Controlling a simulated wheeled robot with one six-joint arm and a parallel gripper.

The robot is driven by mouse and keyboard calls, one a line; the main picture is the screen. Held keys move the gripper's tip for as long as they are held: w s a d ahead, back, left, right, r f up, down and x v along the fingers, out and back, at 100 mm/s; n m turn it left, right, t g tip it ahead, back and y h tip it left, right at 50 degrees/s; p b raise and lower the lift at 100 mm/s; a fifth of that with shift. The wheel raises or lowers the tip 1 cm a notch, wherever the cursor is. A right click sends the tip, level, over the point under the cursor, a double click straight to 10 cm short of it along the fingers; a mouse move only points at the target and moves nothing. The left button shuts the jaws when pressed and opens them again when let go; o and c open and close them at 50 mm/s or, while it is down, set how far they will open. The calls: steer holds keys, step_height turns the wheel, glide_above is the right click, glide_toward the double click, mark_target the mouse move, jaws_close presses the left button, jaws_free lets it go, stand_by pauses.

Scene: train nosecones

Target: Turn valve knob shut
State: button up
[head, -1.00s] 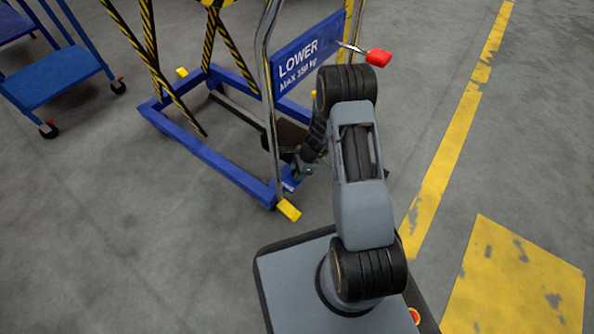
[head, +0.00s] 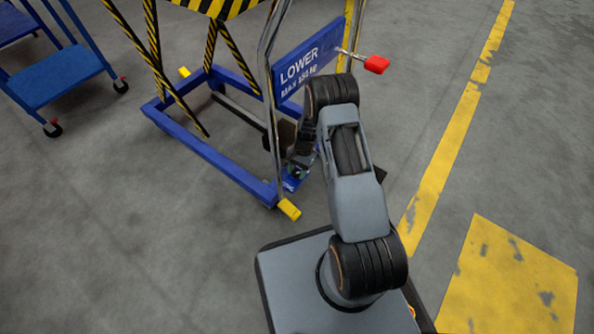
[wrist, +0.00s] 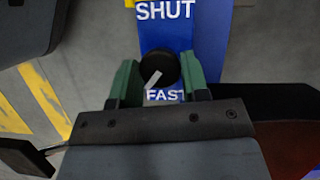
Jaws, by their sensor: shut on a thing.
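The valve knob (wrist: 158,66) is round and black with a white pointer mark. It sits on a blue plate (wrist: 165,30) with "SHUT" printed above it and "FAST" below it in the wrist view. The white mark points down and slightly left, toward the "FAST" side. My gripper (wrist: 160,72) has a green finger on each side of the knob and is shut on it. In the head view my gripper (head: 298,172) is low at the blue lift frame, mostly hidden by my arm. The knob cannot be made out there.
The blue lift frame (head: 205,150) has a steel handle (head: 270,110), a "LOWER" sign (head: 305,62) and a red-tipped lever (head: 376,65) near my arm. A blue cart (head: 55,82) stands at left. Floor to the right is open, with yellow markings (head: 515,270).

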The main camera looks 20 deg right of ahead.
steer(key=shift+n+g, duration=0.3)
steer(key=shift+n, duration=0.3)
steer(key=shift+s+n, duration=0.15)
steer(key=shift+n, duration=0.15)
steer(key=o, duration=0.9)
steer(key=p+v, duration=0.2)
steer(key=v, duration=0.3)
steer(key=shift+a+r+p, duration=0.1)
steer(key=shift+a+p, duration=0.1)
steer(key=shift+p, duration=0.1)
steer(key=w+d, duration=0.2)
steer(key=w, duration=0.1)
steer(key=w+d, duration=0.3)
steer(key=w+d+p, duration=0.1)
steer(key=w+d, duration=0.1)
steer(key=w, duration=0.1)
steer(key=shift+w+d, duration=0.25)
steer(key=shift+a, duration=0.1)
